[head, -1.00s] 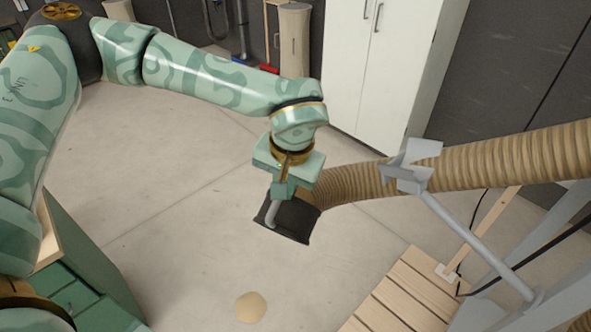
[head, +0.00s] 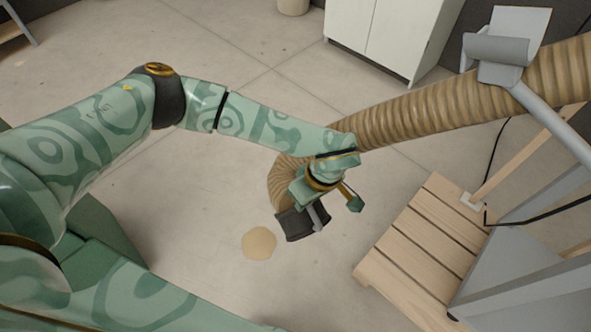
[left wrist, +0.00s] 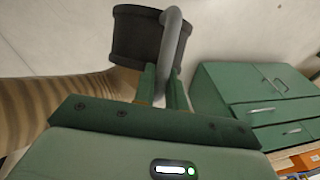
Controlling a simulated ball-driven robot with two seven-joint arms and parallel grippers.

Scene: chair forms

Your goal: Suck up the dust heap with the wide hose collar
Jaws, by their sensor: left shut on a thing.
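The dust heap (head: 259,243) is a small, flat tan patch on the floor in the head view. The wide hose collar (head: 294,226), a dark cylinder with a grey bar handle (head: 318,216), ends the ribbed tan hose (head: 430,108). My left gripper (head: 312,203) is shut on the handle. In the picture the collar is just right of the heap; its height above the floor is hard to tell. In the left wrist view the gripper (left wrist: 162,88) has the handle (left wrist: 172,50) between its fingers, with the dark collar (left wrist: 136,36) beside it. My right gripper is not in view.
A slatted wooden platform (head: 425,235) stands right of the collar. A grey bracket (head: 497,55) carries the hose at upper right. A white cabinet (head: 390,30) is at the back. A green drawer cabinet (left wrist: 225,95) shows in the left wrist view. Floor around the heap is clear.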

